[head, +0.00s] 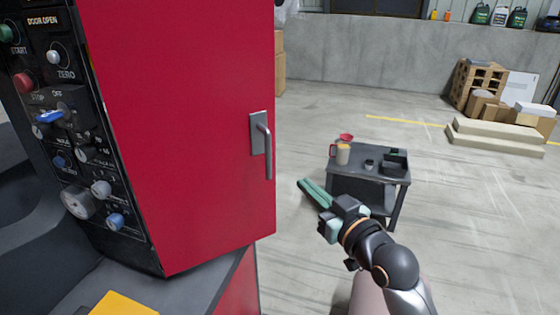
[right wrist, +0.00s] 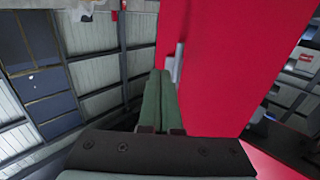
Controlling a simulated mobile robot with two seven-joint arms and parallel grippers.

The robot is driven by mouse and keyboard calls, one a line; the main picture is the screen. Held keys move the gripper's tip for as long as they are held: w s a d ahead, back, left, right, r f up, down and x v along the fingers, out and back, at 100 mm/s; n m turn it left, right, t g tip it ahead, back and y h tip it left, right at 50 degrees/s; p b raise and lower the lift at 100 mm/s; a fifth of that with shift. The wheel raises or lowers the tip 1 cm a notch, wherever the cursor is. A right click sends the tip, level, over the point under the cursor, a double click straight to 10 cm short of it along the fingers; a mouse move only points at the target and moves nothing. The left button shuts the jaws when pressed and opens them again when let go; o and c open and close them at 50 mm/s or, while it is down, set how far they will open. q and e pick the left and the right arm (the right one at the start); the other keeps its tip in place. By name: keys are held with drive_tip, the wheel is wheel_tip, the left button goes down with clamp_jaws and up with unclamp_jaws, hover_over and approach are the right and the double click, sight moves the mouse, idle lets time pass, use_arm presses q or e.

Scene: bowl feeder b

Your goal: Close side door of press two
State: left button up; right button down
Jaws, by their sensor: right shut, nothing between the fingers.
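The red side door (head: 190,130) of the press fills the left middle of the head view. A grey bar handle (head: 265,150) on a plate sits near its right edge. The door's lower right corner reaches past the red base below it; I cannot tell how far ajar it stands. My right gripper (head: 303,184), with green fingers, is shut and empty, to the right of and below the handle. In the right wrist view, the fingers (right wrist: 160,76) point toward the red door (right wrist: 225,60), with part of the grey handle (right wrist: 174,64) beside their tips. My left gripper is not in view.
A black control panel (head: 75,130) with knobs and buttons is left of the door. A yellow-orange item (head: 122,303) lies on the grey ledge below. A dark cart (head: 368,178) with mugs stands behind my right arm. Pallets (head: 478,85) and boxes stand far right. Open floor lies between.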

sight(273, 155)
drive_tip(key=p+x, duration=0.1)
drive_tip(key=x, duration=1)
drive_tip(key=shift+w, duration=0.2)
drive_tip(key=shift+w+a, duration=0.1)
drive_tip(key=shift+f, duration=0.1)
